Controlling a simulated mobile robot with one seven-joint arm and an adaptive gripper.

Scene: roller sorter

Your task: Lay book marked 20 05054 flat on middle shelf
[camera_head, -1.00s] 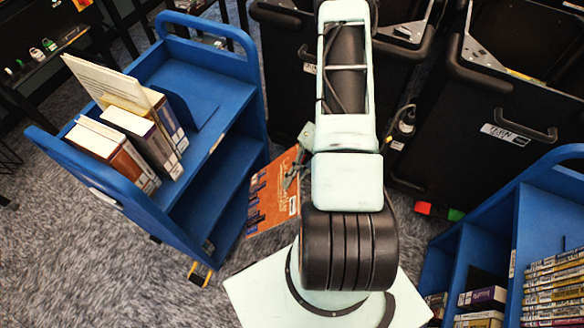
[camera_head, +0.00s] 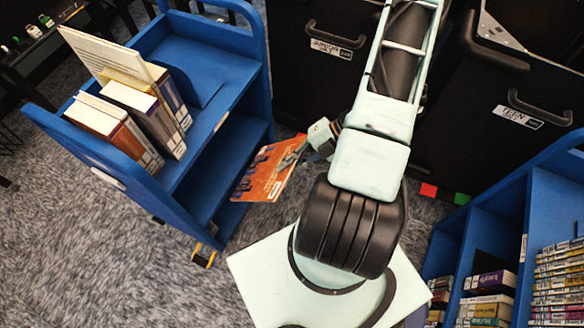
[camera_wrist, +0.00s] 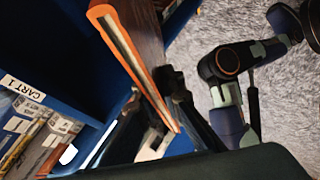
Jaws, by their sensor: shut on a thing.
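My gripper (camera_head: 300,152) is shut on an orange-covered book (camera_head: 265,174) at one edge. The book is tilted, its cover facing up toward the head camera, and its far end is beside the open side of the blue cart (camera_head: 60,130). In the head view it overlaps the cart's middle shelf (camera_head: 238,150), but I cannot tell whether it is over it. In the wrist view the book's orange edge (camera_wrist: 130,62) runs steeply down to my gripper fingers (camera_wrist: 160,108). Its number is not legible.
Several upright books (camera_head: 135,115) fill part of the cart's top shelf. A second blue cart (camera_head: 540,205) with books stands at the right. Dark bins (camera_head: 330,75) stand behind my arm. The wrist view shows a "CART 1" label (camera_wrist: 22,87).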

